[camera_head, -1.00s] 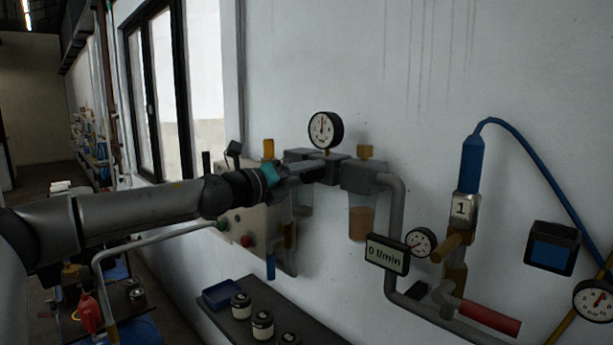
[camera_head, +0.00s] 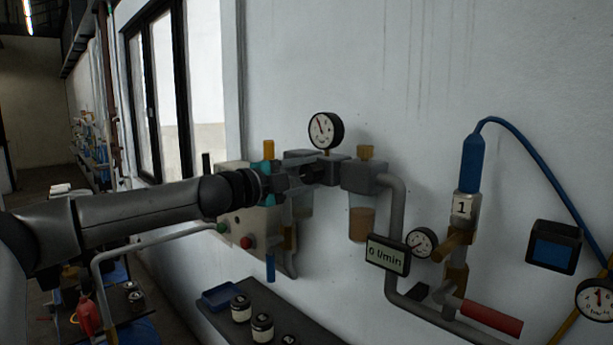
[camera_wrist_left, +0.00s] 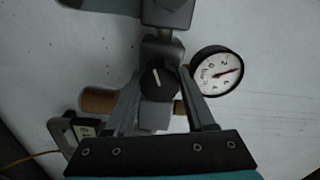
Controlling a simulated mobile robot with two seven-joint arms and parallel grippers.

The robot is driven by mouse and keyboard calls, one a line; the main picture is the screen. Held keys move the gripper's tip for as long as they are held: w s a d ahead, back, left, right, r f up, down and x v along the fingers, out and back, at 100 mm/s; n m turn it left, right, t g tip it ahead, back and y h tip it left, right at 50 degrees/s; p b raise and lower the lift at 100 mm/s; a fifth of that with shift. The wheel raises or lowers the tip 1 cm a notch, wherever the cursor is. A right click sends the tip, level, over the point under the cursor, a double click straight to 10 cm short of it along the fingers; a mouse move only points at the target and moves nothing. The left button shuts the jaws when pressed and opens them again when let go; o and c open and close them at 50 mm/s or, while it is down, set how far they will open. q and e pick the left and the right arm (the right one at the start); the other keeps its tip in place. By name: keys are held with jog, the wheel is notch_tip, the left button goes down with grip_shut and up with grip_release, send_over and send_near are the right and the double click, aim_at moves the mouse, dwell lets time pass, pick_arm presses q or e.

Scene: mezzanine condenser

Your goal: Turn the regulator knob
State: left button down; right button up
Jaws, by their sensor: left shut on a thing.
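The regulator knob (camera_wrist_left: 153,78) is black with a white line mark and shows between my left gripper's fingers in the left wrist view. My left gripper (camera_wrist_left: 158,88) is shut on it. In the head view my left gripper (camera_head: 304,172) reaches in from the left to the regulator body (camera_head: 331,170), and the knob is hidden there by the gripper. A round white pressure gauge (camera_head: 326,131) sits on top of the regulator, its needle pointing to the upper left. It also shows right of the knob in the left wrist view (camera_wrist_left: 217,72). My right gripper is not in view.
A filter bowl (camera_head: 362,222) hangs right of the regulator, and a grey pipe (camera_head: 396,210) runs down past a "0 l/min" display (camera_head: 387,255). A panel with green and red buttons (camera_head: 247,241) is below my left arm. A shelf with jars (camera_head: 262,326) is lower down.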

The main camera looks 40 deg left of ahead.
pick_arm(q)
jog(key=n, duration=0.5)
jog(key=shift+n, duration=0.3)
jog(key=n, duration=0.5)
jog(key=shift+n+b, duration=0.3)
jog(key=shift+b, duration=0.1)
jog(key=shift+c, duration=1.3)
grip_release()
